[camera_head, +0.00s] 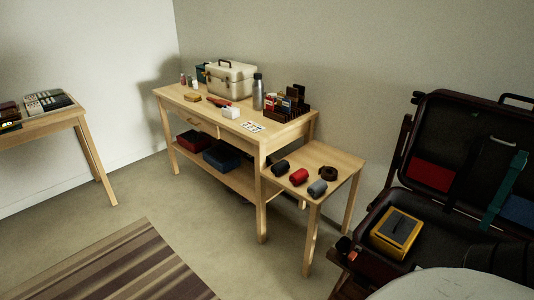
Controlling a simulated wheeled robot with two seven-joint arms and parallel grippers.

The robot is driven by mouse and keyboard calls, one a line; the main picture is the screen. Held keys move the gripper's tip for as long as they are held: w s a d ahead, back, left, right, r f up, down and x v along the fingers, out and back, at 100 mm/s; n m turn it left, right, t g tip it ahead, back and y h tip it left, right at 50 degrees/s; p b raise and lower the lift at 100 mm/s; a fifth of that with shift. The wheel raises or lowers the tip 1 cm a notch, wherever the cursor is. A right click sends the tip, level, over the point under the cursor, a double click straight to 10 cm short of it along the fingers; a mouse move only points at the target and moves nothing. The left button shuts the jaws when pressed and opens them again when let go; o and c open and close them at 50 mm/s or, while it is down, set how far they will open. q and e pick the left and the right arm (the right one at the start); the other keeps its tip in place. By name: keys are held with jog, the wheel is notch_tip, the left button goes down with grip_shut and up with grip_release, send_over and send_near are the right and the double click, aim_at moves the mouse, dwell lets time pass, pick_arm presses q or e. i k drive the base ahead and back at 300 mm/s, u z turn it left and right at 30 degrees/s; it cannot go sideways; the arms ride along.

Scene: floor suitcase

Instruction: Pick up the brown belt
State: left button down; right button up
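A dark brown coiled belt (328,173) lies on the small wooden side table (340,160), at the right end of a row of rolled items. A grey roll (317,188) lies just in front of it and to the left, close but seemingly apart. A red roll (298,177) and a black roll (280,167) lie further left on the same table top. Neither of my grippers shows in the head view. The belt is uncovered from this side.
An open dark suitcase (436,172) stands right of the side table, with a yellow box (396,233) inside. A longer wooden table (175,92) behind carries a cream case (230,79), a bottle (258,92) and small items. A striped rug (115,268) lies on the open floor.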

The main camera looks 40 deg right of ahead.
aim_at(328, 174)
jog(key=u, duration=0.05)
jog(key=i, duration=2)
jog(key=z, duration=1.7)
jog(key=i, duration=0.95)
jog(key=z, duration=0.9)
jog(key=i, duration=0.45)
jog(key=u, duration=0.05)
